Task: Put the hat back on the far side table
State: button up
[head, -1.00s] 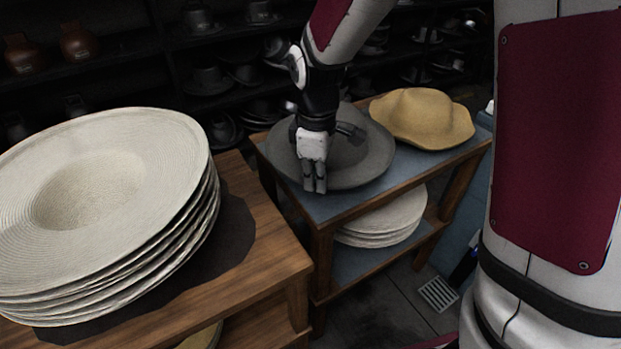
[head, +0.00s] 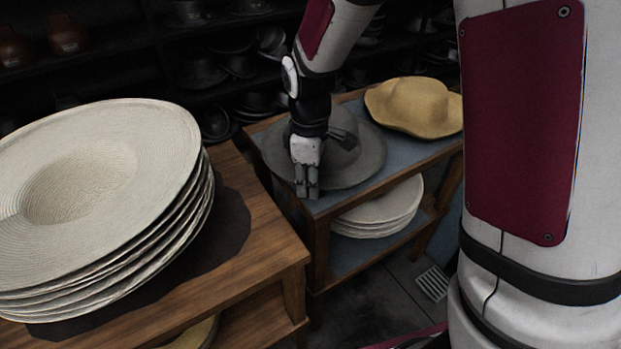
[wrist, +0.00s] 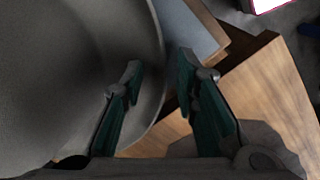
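A grey wide-brimmed hat (head: 362,168) lies on the blue-topped wooden side table (head: 398,157). A tan hat (head: 414,105) lies behind it at the right on the same table. My gripper (head: 307,192) points down at the near left part of the grey hat's brim; my wrist hides part of the hat. In the wrist view the grey hat (wrist: 60,75) fills the left side. My gripper (wrist: 160,75) is open there, its fingers apart, with the brim's edge passing between them in the picture. I cannot tell whether a finger touches the brim.
A stack of cream straw hats (head: 160,150) stands on a nearer wooden table (head: 262,250) at the left. More pale hats (head: 385,212) lie on the side table's lower shelf. Dark shelves with hats (head: 205,70) line the back. A floor grate (head: 433,284) is at the right.

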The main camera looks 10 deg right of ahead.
notch_tip(320, 180, up, 12)
jog(key=p, duration=0.2)
jog(key=s+d+r+m, duration=0.4)
jog(key=s+r+m, duration=0.3)
jog(key=s, duration=0.5)
jog(key=s+d+m+t, duration=0.1)
jog(key=s+m, duration=0.4)
jog(key=s, duration=1.1)
jog(key=shift+d+m+t, duration=0.3)
jog(key=shift+d, duration=0.6)
notch_tip(320, 180, up, 12)
jog(key=t+p, duration=0.2)
jog(key=p, duration=0.9)
jog(key=shift+d, duration=0.2)
jog(key=shift+r, duration=0.1)
